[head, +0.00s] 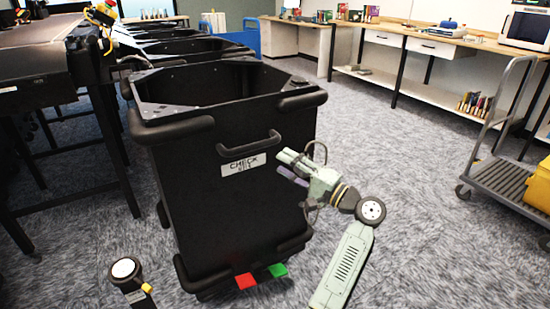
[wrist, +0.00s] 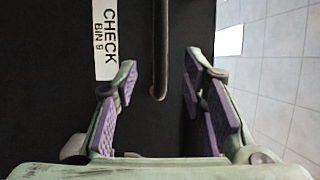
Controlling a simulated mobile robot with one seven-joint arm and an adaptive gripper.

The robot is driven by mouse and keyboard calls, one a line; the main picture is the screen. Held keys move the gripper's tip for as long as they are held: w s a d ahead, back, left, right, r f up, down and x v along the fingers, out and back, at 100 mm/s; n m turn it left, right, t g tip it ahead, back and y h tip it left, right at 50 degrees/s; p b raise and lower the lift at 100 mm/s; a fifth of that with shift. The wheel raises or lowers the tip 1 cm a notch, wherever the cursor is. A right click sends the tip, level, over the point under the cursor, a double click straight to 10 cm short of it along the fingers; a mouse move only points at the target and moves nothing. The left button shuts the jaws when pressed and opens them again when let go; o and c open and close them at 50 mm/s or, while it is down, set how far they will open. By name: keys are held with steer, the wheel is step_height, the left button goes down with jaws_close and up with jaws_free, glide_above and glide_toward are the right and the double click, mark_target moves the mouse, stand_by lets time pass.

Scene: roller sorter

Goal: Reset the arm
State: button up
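My gripper (head: 284,168) is in front of the black bin (head: 200,190), on the right side of its front face. In the wrist view my gripper (wrist: 160,78) is open, with its purple finger pads well apart and nothing held. The bin's black handle (head: 250,146) lies just up and left of my fingertips in the head view. In the wrist view the handle (wrist: 160,40) shows between the fingertips, but I cannot tell how close it is. A white label (wrist: 106,35) reading CHECK BIN 9 is beside the handle.
More black bins (head: 170,47) stand in a row behind, along a dark sorter table (head: 30,75) at left. A grey trolley (head: 505,178) with a yellow box (head: 540,185) is at right. Carpet (head: 410,220) is clear between bin and trolley. A bench (head: 440,48) lines the back.

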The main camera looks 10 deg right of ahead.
steer(key=shift+s+d, duration=0.15)
steer(key=shift+s, duration=0.1)
